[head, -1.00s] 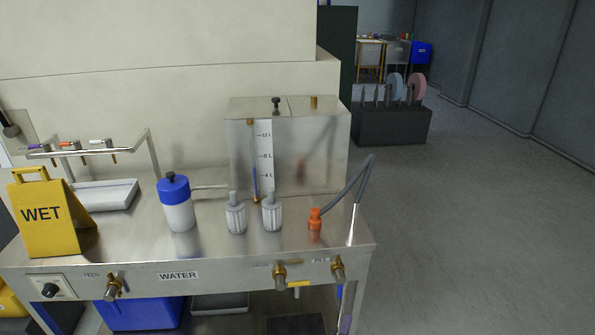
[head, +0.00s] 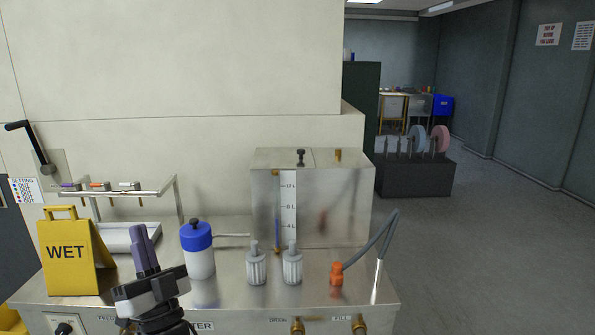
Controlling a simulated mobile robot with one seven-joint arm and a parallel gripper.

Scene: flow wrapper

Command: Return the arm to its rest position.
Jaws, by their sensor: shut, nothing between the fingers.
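My gripper (head: 144,244) shows at the lower left of the head view, raised in front of the steel bench (head: 225,291). Its two purple-grey fingers point up and lie together, with nothing between them. In the picture it stands between the yellow WET sign (head: 66,254) and the white bottle with a blue top (head: 198,250). It hides part of the WATER label (head: 203,327) and the bench's front edge. The rest of my arm is mostly out of the picture below.
Two grey ribbed fittings (head: 256,266) and an orange hose end (head: 337,274) stand on the bench, before a steel tank (head: 310,205). A rail (head: 118,191) is at the back left. Brass valves (head: 359,324) line the bench front. Open floor (head: 430,260) lies to the right.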

